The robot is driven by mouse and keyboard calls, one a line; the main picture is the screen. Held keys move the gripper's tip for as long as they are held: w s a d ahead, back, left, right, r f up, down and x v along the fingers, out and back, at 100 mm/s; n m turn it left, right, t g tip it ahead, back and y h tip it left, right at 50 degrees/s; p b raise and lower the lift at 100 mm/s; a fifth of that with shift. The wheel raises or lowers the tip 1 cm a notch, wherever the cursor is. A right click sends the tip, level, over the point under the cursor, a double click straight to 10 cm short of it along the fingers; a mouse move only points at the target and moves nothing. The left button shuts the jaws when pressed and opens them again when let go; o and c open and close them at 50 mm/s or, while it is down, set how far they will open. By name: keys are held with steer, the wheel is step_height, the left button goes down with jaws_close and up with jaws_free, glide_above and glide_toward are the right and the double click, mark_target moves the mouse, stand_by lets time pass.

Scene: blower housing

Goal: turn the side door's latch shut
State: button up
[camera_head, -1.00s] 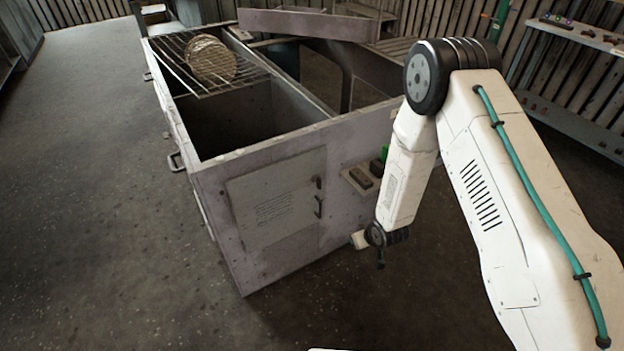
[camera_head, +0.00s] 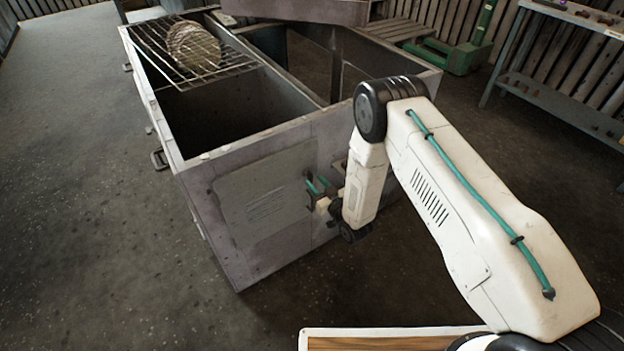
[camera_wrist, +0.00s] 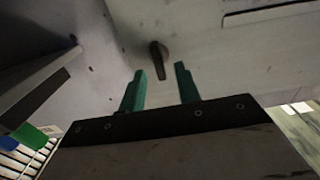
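The side door (camera_head: 262,200) is a grey panel on the near face of the blower housing (camera_head: 190,172). It looks closed against the housing. The latch (camera_wrist: 158,62) is a small dark lever on a round pivot in the wrist view, and it hangs down, slightly tilted. My gripper (camera_head: 318,186) is at the door's right edge in the head view and hides the latch there. In the wrist view my gripper (camera_wrist: 161,86) has its two green fingers apart. The lever's lower end lies ahead of the gap between them, and I see no finger touching it.
A ledge (camera_wrist: 35,88) juts from the housing at left in the wrist view, near a green block (camera_wrist: 22,137). A wire grate (camera_head: 165,60) with a round coil covers part of the housing's open top. A workbench (camera_head: 575,75) stands at right. The floor at left is clear.

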mark_target(309, 175)
steer(key=shift+x, duration=1.35)
